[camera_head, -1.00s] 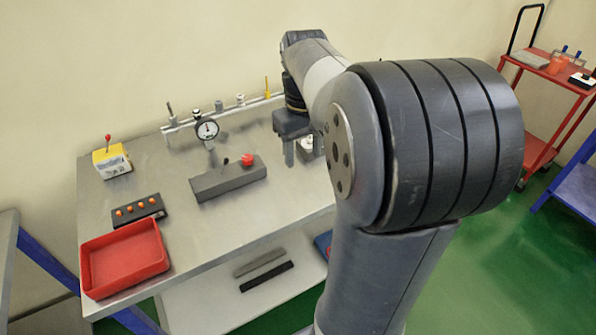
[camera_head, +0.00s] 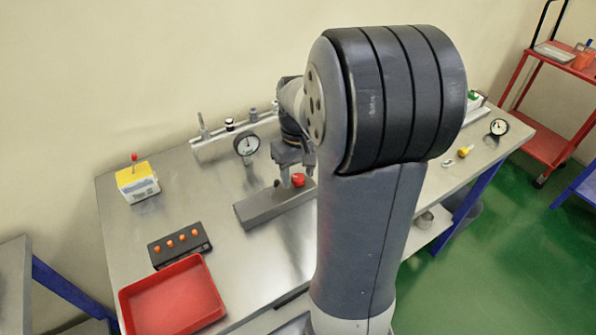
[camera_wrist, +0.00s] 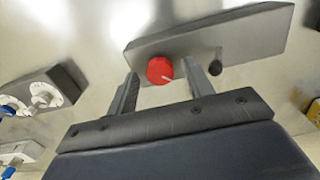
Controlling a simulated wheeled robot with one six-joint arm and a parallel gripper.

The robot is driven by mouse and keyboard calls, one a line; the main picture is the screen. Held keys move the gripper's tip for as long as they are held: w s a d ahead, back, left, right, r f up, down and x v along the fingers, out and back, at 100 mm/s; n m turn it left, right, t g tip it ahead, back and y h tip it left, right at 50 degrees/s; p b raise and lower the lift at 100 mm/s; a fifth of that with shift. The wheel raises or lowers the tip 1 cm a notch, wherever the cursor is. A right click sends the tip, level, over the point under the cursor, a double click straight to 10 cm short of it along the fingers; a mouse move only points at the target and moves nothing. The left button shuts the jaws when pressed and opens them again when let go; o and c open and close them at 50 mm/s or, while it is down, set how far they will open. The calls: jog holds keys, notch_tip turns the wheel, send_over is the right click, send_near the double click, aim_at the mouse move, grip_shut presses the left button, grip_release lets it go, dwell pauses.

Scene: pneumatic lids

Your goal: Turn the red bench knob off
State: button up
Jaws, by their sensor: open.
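The red knob (camera_head: 298,180) sits on a grey bar-shaped block (camera_head: 262,208) on the steel bench. In the wrist view the red knob (camera_wrist: 160,70) has a pale pointer line toward its lower right, and the grey block (camera_wrist: 240,38) lies behind it. My gripper (camera_wrist: 164,82) is open, with one finger on each side of the knob. I see gaps between the fingers and the knob; whether they overlap it in height I cannot tell. In the head view my gripper (camera_head: 290,168) is right at the knob and partly hidden by my arm.
A small dark lever (camera_wrist: 216,66) stands on the block close to the right finger. A gauge (camera_head: 246,145) on a rail stands behind. A red tray (camera_head: 172,298), a block with orange buttons (camera_head: 180,246) and a yellow-white box (camera_head: 137,182) are at left.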

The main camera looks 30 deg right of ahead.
jog(key=c, duration=1)
jog(key=shift+o, duration=0.2)
